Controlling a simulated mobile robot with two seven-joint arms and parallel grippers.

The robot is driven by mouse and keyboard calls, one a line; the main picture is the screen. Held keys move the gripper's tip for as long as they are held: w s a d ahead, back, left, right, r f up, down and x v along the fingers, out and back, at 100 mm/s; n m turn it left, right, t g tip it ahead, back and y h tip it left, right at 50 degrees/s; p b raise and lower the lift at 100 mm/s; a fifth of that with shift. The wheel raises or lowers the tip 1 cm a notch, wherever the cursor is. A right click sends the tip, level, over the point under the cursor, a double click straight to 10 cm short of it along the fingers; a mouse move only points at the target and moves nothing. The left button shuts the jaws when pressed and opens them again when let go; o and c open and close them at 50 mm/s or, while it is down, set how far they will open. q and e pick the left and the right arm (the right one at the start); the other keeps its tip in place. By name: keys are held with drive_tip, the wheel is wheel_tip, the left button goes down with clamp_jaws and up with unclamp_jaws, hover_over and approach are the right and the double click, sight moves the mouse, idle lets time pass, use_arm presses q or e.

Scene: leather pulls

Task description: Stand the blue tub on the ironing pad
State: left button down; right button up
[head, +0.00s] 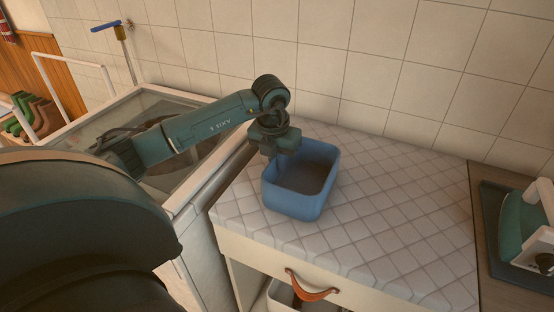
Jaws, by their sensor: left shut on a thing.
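The blue tub (300,200) is upright, open side up and empty as far as I can see, over the left part of the quilted ironing pad (400,225). It is at or very near the pad's surface; I cannot tell if its base touches. My left gripper (282,150) comes in from the left and points down at the tub's far left rim. It is shut on that rim, and its fingertips are partly hidden. My right gripper is not in view.
A teal iron (524,222) sits on a dark tray (490,215) at the right. A glass-topped appliance (170,185) stands left of the pad. A leather pull (310,292) is on the front below. A tiled wall is behind. The pad right of the tub is clear.

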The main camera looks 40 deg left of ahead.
use_arm(q)
drive_tip(key=shift+f, duration=0.15)
drive_tip(key=c, duration=1.6)
unclamp_jaws()
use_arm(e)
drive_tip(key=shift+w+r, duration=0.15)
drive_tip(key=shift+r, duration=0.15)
use_arm(q)
drive_tip(key=shift+r, duration=0.45)
drive_tip(key=r, duration=0.3)
drive_tip(key=s+r, duration=0.1)
drive_tip(key=r, duration=0.6)
drive_tip(key=shift+s+d+r, duration=0.2)
drive_tip(key=shift+s+r, duration=0.15)
drive_tip(key=shift+r, duration=0.35)
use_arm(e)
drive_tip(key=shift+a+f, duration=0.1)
